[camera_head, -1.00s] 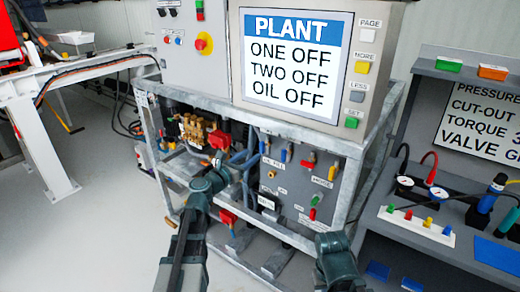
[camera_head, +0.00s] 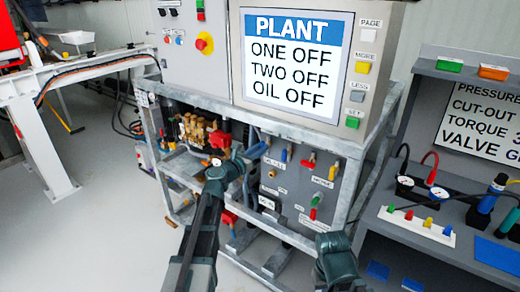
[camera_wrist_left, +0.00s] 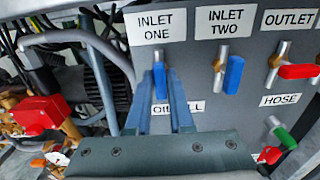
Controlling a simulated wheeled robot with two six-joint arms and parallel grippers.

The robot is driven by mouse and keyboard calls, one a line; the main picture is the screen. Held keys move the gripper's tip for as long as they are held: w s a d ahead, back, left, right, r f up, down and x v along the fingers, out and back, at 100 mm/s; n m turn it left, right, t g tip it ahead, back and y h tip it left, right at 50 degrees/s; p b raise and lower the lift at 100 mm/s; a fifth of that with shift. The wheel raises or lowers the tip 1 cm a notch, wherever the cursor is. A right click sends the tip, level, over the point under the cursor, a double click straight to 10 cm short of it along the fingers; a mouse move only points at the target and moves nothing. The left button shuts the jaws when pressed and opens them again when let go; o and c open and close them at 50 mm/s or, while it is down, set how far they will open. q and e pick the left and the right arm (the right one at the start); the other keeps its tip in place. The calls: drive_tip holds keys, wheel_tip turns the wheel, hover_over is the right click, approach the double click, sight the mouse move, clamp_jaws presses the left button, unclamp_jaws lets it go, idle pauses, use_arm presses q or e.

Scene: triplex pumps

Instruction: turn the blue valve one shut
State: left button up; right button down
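The valve panel is in front of me. In the left wrist view the blue lever of the valve labelled INLET ONE (camera_wrist_left: 160,82) hangs straight down below its metal stem. My left gripper (camera_wrist_left: 160,92) is open, with one blue finger on each side of the lever's lower end; I cannot tell whether either touches it. In the head view my left gripper (camera_head: 257,150) is at the panel's upper left and largely hides that lever. My right gripper (camera_head: 336,245) is at the lower right, in front of the frame; its fingers are hidden.
A second blue lever, INLET TWO (camera_wrist_left: 234,75), hangs down just to the right. A red OUTLET lever (camera_wrist_left: 298,71) points sideways, and a green lever (camera_wrist_left: 286,138) sits below it. Hoses and a red-capped brass part (camera_wrist_left: 40,113) are left. The plant screen (camera_head: 295,65) overhangs above.

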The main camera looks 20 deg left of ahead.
use_arm(q)
clamp_jaws()
drive_tip(key=shift+s+d+f+m, duration=0.1)
drive_tip(key=shift+f+m, duration=0.05)
drive_tip(key=shift+m, duration=4.3)
drive_tip(key=shift+s+d+f+m, duration=0.1)
drive_tip(key=shift+f+m, duration=0.05)
drive_tip(key=shift+m, duration=4.3)
drive_tip(key=o, duration=0.5)
unclamp_jaws()
drive_tip(key=shift+o, duration=0.2)
